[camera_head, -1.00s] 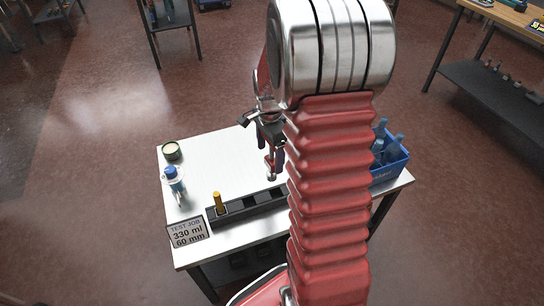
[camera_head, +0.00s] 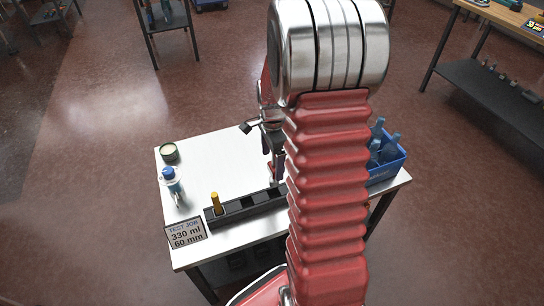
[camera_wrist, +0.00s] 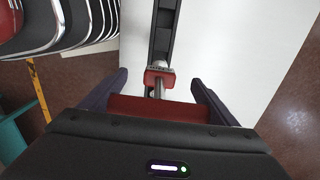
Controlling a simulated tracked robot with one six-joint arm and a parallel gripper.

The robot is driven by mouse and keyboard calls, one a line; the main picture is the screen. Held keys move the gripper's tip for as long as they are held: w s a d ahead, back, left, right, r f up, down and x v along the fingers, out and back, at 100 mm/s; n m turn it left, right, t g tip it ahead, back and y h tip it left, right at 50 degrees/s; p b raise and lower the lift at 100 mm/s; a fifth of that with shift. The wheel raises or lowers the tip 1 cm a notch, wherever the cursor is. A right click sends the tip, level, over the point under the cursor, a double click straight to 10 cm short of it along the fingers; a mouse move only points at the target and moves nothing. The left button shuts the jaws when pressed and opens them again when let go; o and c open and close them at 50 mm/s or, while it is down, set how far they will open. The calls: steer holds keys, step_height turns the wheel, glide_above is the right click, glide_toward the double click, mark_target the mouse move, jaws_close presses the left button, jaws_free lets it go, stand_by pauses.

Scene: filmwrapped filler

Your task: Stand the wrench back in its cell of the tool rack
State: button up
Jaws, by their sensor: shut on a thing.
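The wrench (camera_wrist: 158,78), with red parts and a grey metal shaft, is held in my gripper (camera_wrist: 158,92). In the wrist view its red collar shows between the two dark fingers, by the near end of the visible rack. In the head view, my gripper (camera_head: 272,142) is over the back edge of the rack and the wrench (camera_head: 274,172) hangs roughly upright below it. The black tool rack (camera_head: 228,220) lies along the table front. My arm hides its right part. I cannot tell whether the wrench's lower end is inside a cell.
A yellow-handled tool (camera_head: 216,203) stands in the rack's left cell. A blue-capped bottle (camera_head: 171,180), a round tin (camera_head: 169,151) and a sign (camera_head: 186,233) are on the left of the white table (camera_head: 215,165). A blue crate of bottles (camera_head: 388,170) stands right.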

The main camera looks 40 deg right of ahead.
mark_target(273, 166)
steer(key=shift+f, duration=5)
stand_by(0.8)
steer(key=o, duration=1.5)
step_height(273, 166, up, 14)
steer(key=shift+f, duration=0.15)
